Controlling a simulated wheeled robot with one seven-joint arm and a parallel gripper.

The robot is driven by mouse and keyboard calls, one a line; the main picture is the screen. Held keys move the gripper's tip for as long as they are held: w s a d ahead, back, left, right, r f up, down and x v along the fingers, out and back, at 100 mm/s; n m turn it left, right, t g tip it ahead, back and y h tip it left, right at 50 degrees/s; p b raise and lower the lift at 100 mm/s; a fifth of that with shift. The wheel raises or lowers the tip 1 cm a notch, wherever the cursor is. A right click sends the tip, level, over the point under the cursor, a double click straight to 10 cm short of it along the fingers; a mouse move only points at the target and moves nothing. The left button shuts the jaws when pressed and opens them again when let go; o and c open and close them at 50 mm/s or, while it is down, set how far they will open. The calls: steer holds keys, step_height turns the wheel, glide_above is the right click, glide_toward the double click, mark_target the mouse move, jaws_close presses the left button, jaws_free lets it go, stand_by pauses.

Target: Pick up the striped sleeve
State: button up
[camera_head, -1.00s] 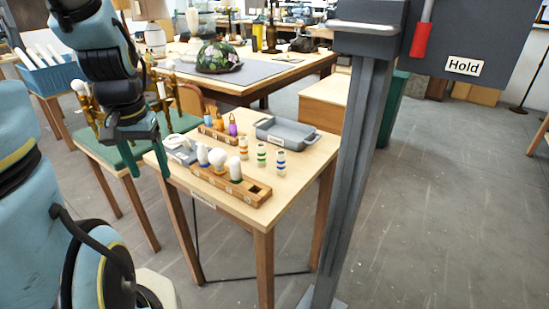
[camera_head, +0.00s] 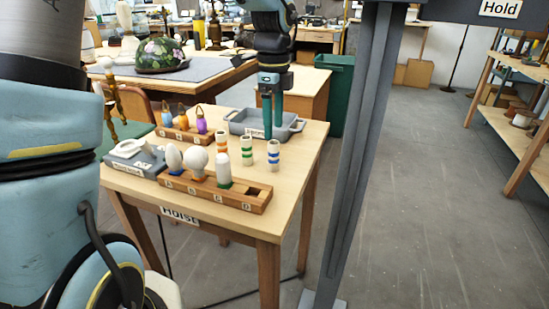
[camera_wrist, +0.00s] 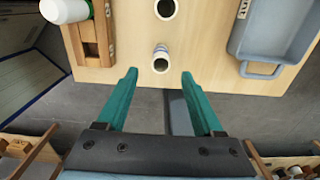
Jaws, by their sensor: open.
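Three white sleeves stand upright on the small table: one with orange stripes (camera_head: 222,141), one with green stripes (camera_head: 247,150) and one with blue stripes (camera_head: 273,155). My gripper (camera_head: 272,131) is open and empty, pointing down, and shows just above and behind the blue-striped sleeve in the head view. A second sleeve (camera_wrist: 166,8) is further up that view. The third is not visible there.
A wooden rack (camera_head: 256,206) holds white bulbs, with an empty slot at its right end. A grey tray (camera_head: 236,127) stands behind the sleeves. A second rack holds coloured pieces. A grey post (camera_head: 362,150) rises right of the table.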

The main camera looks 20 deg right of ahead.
mark_target(274, 154)
step_height(274, 154, down, 9)
steer(key=shift+p, duration=0.7)
jaws_close()
stand_by(0.3)
